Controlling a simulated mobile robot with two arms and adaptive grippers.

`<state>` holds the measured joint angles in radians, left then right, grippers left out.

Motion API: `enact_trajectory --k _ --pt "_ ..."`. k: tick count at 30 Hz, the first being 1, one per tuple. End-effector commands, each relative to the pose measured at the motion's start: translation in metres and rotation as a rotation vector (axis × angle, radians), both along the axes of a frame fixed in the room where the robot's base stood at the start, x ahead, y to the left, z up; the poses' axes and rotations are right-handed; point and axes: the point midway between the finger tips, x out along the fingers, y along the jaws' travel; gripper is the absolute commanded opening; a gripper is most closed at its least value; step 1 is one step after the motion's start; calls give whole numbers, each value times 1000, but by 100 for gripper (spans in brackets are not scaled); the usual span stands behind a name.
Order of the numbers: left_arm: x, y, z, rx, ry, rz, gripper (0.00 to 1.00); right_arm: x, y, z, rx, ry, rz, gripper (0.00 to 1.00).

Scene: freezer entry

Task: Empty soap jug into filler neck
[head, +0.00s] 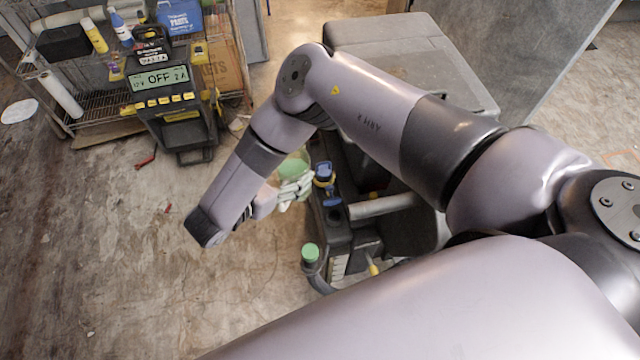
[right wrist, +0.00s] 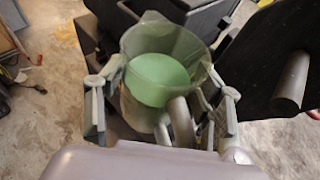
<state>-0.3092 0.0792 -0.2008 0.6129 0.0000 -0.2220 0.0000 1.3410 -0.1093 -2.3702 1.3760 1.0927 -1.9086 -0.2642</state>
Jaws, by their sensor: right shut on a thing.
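My right gripper (head: 292,188) is shut on the soap jug (head: 291,168), a see-through jug with green liquid in it. In the right wrist view the fingers of my right gripper (right wrist: 162,92) stand on both sides of the jug (right wrist: 165,42). Its wide mouth faces the camera and the green liquid lies inside. In the head view the jug is partly hidden by the fingers and looks roughly upright. A green-topped neck (head: 310,254), seemingly the filler neck, sticks up on the dark machine's near left side, below the jug in the picture and apart from it. My left gripper is out of view.
The dark floor machine (head: 335,225) has a blue-capped part (head: 323,172) close right of the jug. A charger with an "OFF" display (head: 160,78) stands before a wire shelf (head: 100,122) at upper left. The concrete floor left of the jug is mostly clear.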

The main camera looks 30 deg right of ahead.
Motion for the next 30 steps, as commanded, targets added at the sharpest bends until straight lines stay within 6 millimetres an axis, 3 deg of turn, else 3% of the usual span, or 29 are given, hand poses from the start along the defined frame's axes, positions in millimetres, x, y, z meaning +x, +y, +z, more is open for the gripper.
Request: enact_trajectory --k 3,9,14,21,30 --pt "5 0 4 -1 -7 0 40 -5 -10 -39 -4 4 -77 13" --pt "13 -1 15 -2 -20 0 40 -23 -38 -91 22 26 -180 13" --pt "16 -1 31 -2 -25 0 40 -36 -55 -113 109 87 -224 13" --pt "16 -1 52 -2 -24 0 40 -41 -57 -129 354 263 -234 13" --pt "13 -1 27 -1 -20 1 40 -38 -61 -168 577 433 -229 13"
